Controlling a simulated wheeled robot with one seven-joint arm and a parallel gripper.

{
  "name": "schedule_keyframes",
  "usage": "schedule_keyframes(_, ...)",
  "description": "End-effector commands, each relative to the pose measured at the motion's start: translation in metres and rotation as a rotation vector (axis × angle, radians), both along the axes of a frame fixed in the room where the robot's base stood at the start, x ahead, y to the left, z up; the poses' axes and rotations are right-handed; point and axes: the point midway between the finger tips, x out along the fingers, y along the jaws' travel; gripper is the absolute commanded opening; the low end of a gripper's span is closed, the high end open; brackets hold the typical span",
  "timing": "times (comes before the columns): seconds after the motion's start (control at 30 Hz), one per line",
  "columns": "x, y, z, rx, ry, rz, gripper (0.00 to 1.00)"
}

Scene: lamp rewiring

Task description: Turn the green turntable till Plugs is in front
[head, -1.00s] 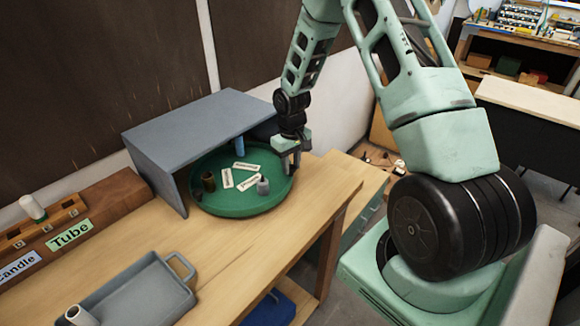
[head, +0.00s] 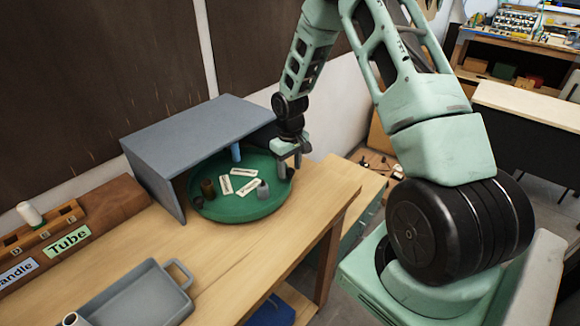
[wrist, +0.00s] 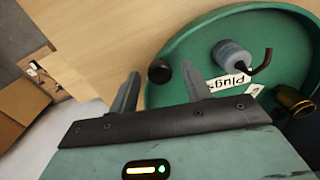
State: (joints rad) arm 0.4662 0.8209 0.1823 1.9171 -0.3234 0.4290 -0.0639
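The green turntable (head: 240,212) sits partly under a grey shelf on the bench. Three white labels lie on it; their words are too small to read in the head view. In the wrist view, the "Plugs" label (wrist: 228,82) lies beside a grey cylinder (wrist: 236,57) with a dark hook. A brown cylinder (head: 207,188) and a blue upright peg (head: 236,152) also stand on the turntable. My gripper (head: 288,172) is at the turntable's right rim. In the wrist view it is open, with a dark round knob (wrist: 160,72) between and just beyond its fingertips (wrist: 163,82).
The grey shelf (head: 195,130) covers the turntable's back and left side. A grey tray (head: 130,300) lies at the front left. A wooden rack (head: 95,210) with a "Tube" label (head: 68,242) stands at the left. The bench in front of the turntable is clear.

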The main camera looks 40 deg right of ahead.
Motion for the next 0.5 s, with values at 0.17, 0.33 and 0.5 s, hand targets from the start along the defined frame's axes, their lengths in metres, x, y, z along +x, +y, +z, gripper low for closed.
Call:
schedule_keyframes(0.17,-0.001,0.000,0.000,0.000,0.002,0.000,0.48)
schedule_keyframes(0.33,0.000,-0.001,0.007,-0.001,0.000,0.000,0.48)
schedule_keyframes(0.5,0.000,-0.001,0.034,-0.002,-0.004,-0.001,0.48)
